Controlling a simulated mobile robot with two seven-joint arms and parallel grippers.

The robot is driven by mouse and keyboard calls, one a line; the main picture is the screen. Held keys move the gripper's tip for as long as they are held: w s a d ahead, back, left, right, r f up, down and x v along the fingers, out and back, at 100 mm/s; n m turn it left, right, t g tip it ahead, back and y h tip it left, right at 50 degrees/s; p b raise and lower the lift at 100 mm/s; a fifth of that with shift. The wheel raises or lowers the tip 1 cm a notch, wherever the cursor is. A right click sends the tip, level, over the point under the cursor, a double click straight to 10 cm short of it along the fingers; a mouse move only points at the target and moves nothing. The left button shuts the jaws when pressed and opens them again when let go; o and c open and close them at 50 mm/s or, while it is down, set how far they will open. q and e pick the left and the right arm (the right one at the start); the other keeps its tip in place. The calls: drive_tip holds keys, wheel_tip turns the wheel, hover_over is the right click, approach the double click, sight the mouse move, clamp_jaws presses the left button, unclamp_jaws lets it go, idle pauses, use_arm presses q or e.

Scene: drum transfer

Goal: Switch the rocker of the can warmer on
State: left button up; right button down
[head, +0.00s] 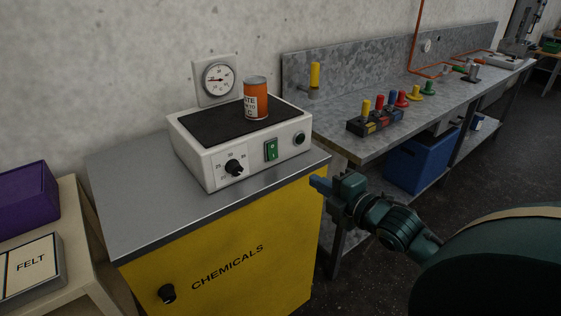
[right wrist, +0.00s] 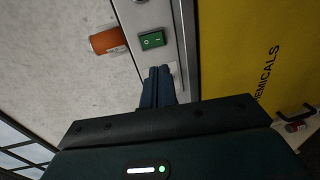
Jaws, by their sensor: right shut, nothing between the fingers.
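The can warmer (head: 195,150) is a white box with a black top plate, standing on a grey-topped yellow cabinet. An orange can (head: 256,103) stands upright on the plate; it also shows in the right wrist view (right wrist: 107,40). The green rocker (head: 271,150) is on the warmer's front face, between a black dial (head: 234,168) and a round dark fitting (head: 300,138). In the right wrist view the rocker (right wrist: 152,40) shows pale marks; which side is pressed I cannot tell. My right gripper (head: 318,184) is shut and empty, its blue fingertips (right wrist: 158,72) apart from the rocker. My left gripper is out of view.
The yellow cabinet (head: 215,270) has a black knob. A metal bench (head: 370,145) with coloured fittings stands at the right, a blue crate (head: 420,160) below it. At the left, a table holds a purple box (head: 22,198) and a FELT box (head: 32,265).

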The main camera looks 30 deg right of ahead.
sight(274, 158)
drive_tip(key=w, duration=0.4)
drive_tip(key=w+f+p, duration=0.1)
drive_tip(key=w, duration=0.4)
drive_tip(key=w+a+f, duration=0.1)
drive_tip(key=w, duration=0.3)
drive_tip(key=shift+w, duration=0.4)
drive_tip(key=shift+w+f+b, duration=0.15)
drive_tip(key=shift+f+b, duration=0.2)
drive_tip(key=shift+b, duration=0.2)
drive_tip(key=shift+w+r+t, duration=0.1)
drive_tip(key=shift+r+t, duration=0.15)
drive_tip(key=shift+t, duration=0.05)
drive_tip(key=shift+f, duration=0.1)
